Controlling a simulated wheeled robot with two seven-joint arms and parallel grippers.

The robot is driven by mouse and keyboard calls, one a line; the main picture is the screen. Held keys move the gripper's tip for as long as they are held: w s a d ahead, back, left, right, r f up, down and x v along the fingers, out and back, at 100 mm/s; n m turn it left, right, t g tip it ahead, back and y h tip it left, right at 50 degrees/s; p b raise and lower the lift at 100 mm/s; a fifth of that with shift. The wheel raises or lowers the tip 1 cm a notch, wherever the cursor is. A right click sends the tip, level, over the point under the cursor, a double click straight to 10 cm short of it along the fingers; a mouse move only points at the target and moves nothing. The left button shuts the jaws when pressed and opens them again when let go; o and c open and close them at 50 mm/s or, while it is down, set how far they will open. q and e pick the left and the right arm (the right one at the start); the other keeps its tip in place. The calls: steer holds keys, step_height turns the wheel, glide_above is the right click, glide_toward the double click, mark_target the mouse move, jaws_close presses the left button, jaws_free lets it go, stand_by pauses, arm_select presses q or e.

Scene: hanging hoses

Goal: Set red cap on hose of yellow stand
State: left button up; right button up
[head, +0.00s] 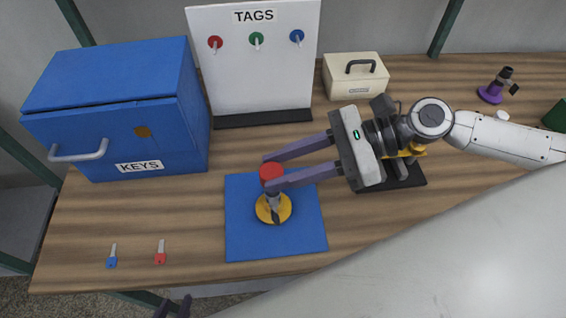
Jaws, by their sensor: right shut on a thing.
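The red cap (272,170) is between the fingertips of my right gripper (268,173), which is shut on it. It is at the top of the short grey upright part of the yellow stand (265,212). The fingers hide part of the join, so I cannot tell whether the cap is seated or just above. The yellow stand's round base rests on a blue mat (300,232). The tips of my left gripper (172,305) show at the bottom edge, apart and empty.
A blue KEYS box (120,110) stands at the left and a white TAGS board (260,70) behind the mat. A blue key (112,258) and a red key (160,255) lie in front. A cream case (355,77) and purple stand (490,93) are at the back right.

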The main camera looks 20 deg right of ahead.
stand_by(0.5)
steer(key=shift+f, duration=1.9)
steer(key=o, duration=1.1)
steer(key=v, duration=1)
steer(key=shift+d, duration=0.2)
steer(key=shift+s, duration=0.1)
